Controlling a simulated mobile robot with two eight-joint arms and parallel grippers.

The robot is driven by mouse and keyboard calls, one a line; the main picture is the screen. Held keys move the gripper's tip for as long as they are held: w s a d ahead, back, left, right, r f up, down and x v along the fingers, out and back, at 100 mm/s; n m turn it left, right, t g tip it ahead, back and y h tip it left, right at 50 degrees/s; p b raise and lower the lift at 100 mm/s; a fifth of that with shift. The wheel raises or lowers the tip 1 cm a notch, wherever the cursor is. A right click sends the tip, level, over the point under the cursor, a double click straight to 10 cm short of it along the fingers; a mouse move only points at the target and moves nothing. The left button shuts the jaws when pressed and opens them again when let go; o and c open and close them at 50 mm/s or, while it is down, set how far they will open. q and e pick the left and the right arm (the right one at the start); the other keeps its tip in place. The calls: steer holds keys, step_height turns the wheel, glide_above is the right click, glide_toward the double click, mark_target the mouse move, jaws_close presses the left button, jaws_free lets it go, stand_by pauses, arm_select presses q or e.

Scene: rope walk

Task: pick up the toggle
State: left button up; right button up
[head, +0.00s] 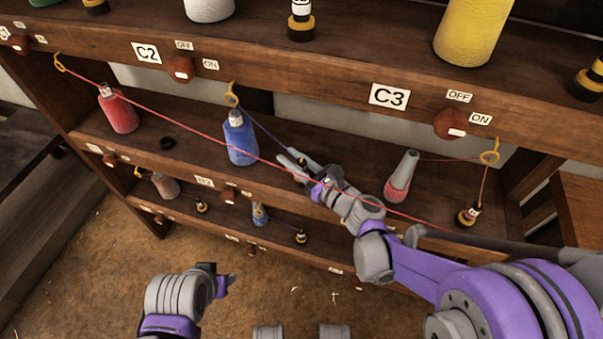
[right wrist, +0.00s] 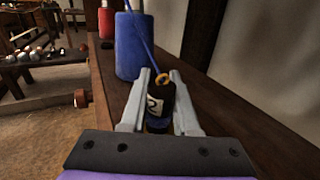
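A dark toggle (right wrist: 160,100) with a white label reading 2 and a yellow eye on top is tied to a blue cord. It is at the middle shelf below C2 and also shows in the head view (head: 303,163), partly hidden by my fingers. My right gripper (right wrist: 160,95) has one finger on each side of it, very close. I cannot tell whether the fingers touch it. The right gripper also shows in the head view (head: 296,160). My left gripper (head: 222,276) is low over the floor, away from the shelves; its fingers are too unclear to judge.
A blue spool (head: 240,138) stands left of the toggle and a red spool (head: 118,109) farther left. A pale red spool (head: 401,177) and another toggle (head: 467,215) stand to the right. A red cord (head: 190,126) crosses in front of the shelf.

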jaws_close()
